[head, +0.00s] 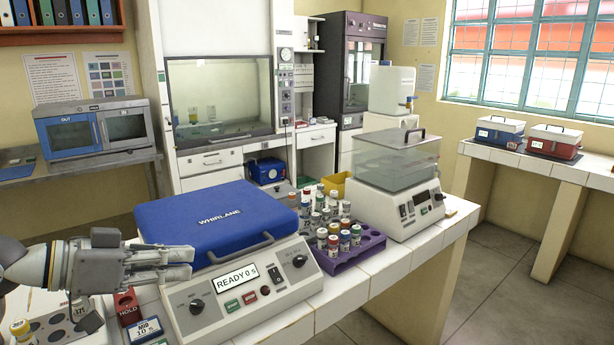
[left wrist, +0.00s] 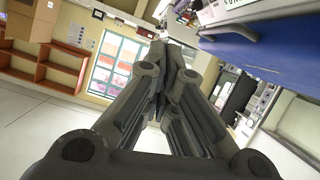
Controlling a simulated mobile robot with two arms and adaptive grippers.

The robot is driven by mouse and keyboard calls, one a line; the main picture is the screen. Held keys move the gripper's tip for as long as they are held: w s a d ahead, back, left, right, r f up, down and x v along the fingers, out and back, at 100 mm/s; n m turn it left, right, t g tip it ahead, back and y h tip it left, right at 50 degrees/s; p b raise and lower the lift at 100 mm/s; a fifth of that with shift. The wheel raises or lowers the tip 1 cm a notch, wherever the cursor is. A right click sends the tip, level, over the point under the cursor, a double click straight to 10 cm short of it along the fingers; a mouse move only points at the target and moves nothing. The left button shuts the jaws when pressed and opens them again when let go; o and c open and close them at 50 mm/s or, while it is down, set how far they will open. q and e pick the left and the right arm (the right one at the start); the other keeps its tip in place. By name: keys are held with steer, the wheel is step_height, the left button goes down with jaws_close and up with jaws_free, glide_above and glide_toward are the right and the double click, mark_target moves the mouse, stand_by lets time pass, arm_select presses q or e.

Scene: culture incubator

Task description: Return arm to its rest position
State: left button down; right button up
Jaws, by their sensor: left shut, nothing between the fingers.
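My left gripper (head: 188,264) comes in from the left in the head view. Its fingers are together and empty, in front of the left side of the centrifuge (head: 212,213), which has a closed blue lid marked WHIRLANE. The fingers also show shut in the left wrist view (left wrist: 165,62), with nothing between them. The centrifuge display (head: 237,277) reads READY 0 s. I cannot tell whether the fingers touch the centrifuge. My right gripper is not in view.
A purple rack (head: 370,245) of capped tubes stands right of the centrifuge, with a lidded water bath (head: 395,200) behind it. A red HOLD block (head: 127,302), a MID card block (head: 146,329) and a grey tube rack (head: 50,330) lie below my left gripper. Floor at right is clear.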

arm_select(q)
steer(key=s+d+f+n+g+y, duration=0.1)
steer(key=s+d+f+y, duration=0.2)
steer(key=f, duration=1)
steer(key=s+f+n+g+y, duration=0.15)
steer(key=s+f, duration=0.25)
steer(key=f, duration=0.9)
steer(key=s+a+f+n+g+y, duration=0.1)
steer(key=s+f+n+y, duration=0.15)
steer(key=s+f, duration=0.5)
steer(key=s+a+f+n+g+y, duration=0.15)
steer(key=s+f+y, duration=0.3)
steer(key=s, duration=0.65)
step_height(320, 180, down, 26)
steer(key=s+g+p, duration=0.1)
steer(key=s, duration=0.1)
steer(key=s+a+f, duration=0.1)
steer(key=s+f, duration=0.6)
steer(key=s, duration=0.1)
steer(key=s+a+f+g+p, duration=0.1)
steer(key=s+a+f, duration=0.1)
steer(key=s+f, duration=0.5)
steer(key=shift+s+a+m, duration=0.3)
steer(key=shift+s+m, duration=0.05)
steer(key=shift+s, duration=0.4)
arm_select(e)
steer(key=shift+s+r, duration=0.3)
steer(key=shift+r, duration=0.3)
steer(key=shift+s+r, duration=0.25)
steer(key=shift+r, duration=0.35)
